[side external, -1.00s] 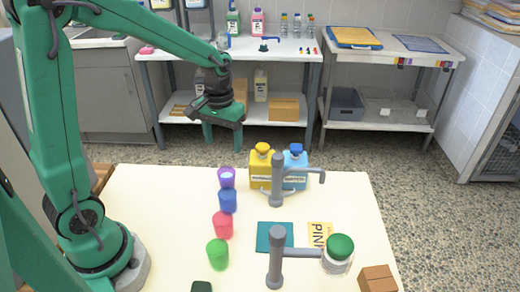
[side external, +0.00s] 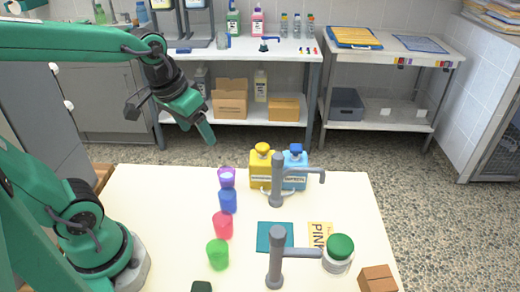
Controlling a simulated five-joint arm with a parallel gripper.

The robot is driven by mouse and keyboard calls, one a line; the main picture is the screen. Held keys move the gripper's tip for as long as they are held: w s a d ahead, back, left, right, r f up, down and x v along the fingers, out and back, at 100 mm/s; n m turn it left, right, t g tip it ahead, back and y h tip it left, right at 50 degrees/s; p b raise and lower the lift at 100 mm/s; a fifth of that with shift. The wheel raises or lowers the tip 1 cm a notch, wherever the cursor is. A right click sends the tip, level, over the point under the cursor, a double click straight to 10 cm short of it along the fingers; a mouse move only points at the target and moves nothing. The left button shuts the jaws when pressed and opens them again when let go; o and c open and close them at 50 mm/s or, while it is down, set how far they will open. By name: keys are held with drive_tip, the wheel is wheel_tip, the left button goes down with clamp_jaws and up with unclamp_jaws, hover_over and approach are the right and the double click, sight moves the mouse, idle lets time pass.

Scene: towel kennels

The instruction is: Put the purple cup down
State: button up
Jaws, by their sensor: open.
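The purple cup (side external: 226,177) stands upright on the cream table (side external: 150,215), at the far end of a row of cups. It looks empty of my gripper and stands free. The blue cup (side external: 228,201) is just in front of it, then the red cup (side external: 223,225) and the green cup (side external: 218,254). My gripper (side external: 203,130) is open and empty, in the air above and to the left of the purple cup, clear of it.
A yellow bottle (side external: 260,168) and a light blue bottle (side external: 294,169) stand right of the purple cup, by a grey tap-like post (side external: 277,180). Nearer are another grey post (side external: 275,262), a teal square (side external: 275,237), a green-topped jar (side external: 338,252) and a brown box (side external: 377,279). The table's left part is clear.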

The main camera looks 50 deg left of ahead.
drive_tip(key=shift+m+t, duration=0.7)
drive_tip(key=shift+t, duration=0.2)
drive_tip(key=shift+s+d+r, duration=0.2)
drive_tip(key=shift+s+r, duration=0.05)
drive_tip(key=shift+s, duration=0.55)
drive_tip(key=shift+s+d+r, duration=0.15)
drive_tip(key=shift+s+r, duration=0.05)
drive_tip(key=shift+s, duration=0.6)
drive_tip(key=shift+s+d+r, duration=0.2)
drive_tip(key=shift+s+r, duration=0.05)
drive_tip(key=shift+s, duration=0.55)
